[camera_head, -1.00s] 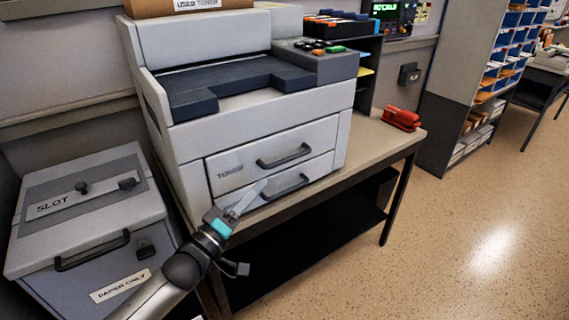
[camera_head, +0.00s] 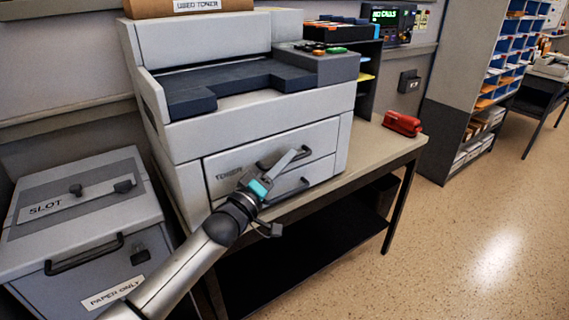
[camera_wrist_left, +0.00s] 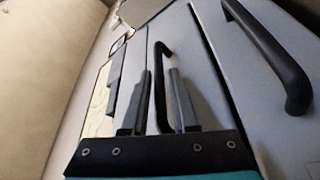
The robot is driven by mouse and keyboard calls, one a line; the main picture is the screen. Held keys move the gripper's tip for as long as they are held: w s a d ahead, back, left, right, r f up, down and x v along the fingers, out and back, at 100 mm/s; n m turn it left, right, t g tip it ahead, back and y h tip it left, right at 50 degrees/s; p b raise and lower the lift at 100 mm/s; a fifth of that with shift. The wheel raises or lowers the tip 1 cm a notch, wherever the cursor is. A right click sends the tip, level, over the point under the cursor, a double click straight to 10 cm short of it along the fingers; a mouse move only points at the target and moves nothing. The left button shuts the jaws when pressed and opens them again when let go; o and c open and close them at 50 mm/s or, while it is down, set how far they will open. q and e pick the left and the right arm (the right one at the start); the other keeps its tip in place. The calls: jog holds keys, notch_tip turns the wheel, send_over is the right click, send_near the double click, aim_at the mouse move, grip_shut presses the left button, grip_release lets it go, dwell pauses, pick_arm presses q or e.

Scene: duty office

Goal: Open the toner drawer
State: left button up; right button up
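The toner drawer (camera_head: 224,173) is the upper drawer in the grey printer's front, labelled TONER, and it is closed flush. Its dark bar handle (camera_head: 268,163) is partly hidden by my left gripper (camera_head: 298,153), which overlaps it in the head view. In the left wrist view the two fingers (camera_wrist_left: 162,95) are apart, so the gripper is open. One dark handle (camera_wrist_left: 162,55) shows between them and a larger one (camera_wrist_left: 262,48) to their right. I cannot tell which handle is which there, or whether the fingers touch either. My right gripper is not in view.
A lower drawer handle (camera_head: 292,190) sits beneath. The printer stands on a desk (camera_head: 385,143) with a red stapler (camera_head: 402,123) at right. A grey slot box (camera_head: 85,210) stands at left. A used toner box (camera_head: 190,7) is on top. The floor at right is clear.

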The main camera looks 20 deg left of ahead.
pick_arm(q)
grip_shut()
dwell(1.4)
